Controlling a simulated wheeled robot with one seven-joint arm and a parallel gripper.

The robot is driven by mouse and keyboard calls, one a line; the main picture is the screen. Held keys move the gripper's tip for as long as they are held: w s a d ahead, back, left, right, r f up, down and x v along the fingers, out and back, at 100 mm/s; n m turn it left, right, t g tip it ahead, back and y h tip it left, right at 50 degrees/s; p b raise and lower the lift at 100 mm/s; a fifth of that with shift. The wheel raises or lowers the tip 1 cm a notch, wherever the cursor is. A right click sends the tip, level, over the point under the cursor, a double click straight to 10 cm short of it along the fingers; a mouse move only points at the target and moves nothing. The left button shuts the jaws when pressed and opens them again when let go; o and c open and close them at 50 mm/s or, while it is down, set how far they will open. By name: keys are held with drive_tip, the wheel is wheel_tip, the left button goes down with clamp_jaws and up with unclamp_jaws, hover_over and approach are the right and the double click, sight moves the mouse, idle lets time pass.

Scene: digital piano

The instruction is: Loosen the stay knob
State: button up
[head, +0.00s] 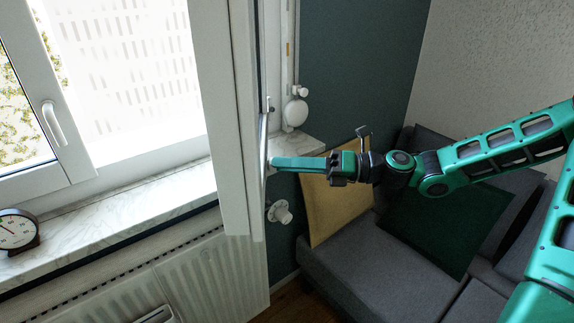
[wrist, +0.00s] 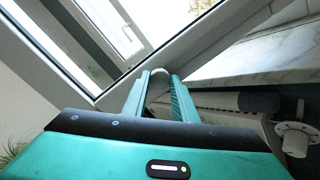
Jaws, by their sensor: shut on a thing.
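The stay knob (wrist: 159,74) is a small pale rounded piece at the edge of the white window frame in the wrist view. It sits between the tips of the two green fingers of my gripper (wrist: 160,84), which is shut on it. In the head view my gripper (head: 275,163) reaches in from the right, its fingertips at the edge of the open window sash (head: 232,120). A slim grey metal bar (head: 264,140) runs upright along that edge. The knob is mostly hidden by the fingers in the head view.
A marble sill (head: 130,215) with a black clock (head: 17,231) lies left, above a white radiator (head: 205,275). A radiator valve (head: 281,212) is below my gripper; it also shows in the wrist view (wrist: 296,138). A grey sofa (head: 365,268) with cushions stands right.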

drive_tip(key=shift+w+f, duration=0.15)
drive_tip(key=shift+f, duration=0.05)
drive_tip(key=shift+w+f+m+g, duration=0.1)
drive_tip(key=shift+m+g, duration=0.6)
drive_tip(key=shift+m, duration=5.3)
drive_tip(key=shift+w+m+g, duration=0.1)
drive_tip(key=shift+m+g, duration=0.6)
drive_tip(key=shift+m, duration=5.3)
drive_tip(key=shift+w+f+m+g, duration=0.1)
drive_tip(key=shift+m+g, duration=0.6)
drive_tip(key=shift+m, duration=5.3)
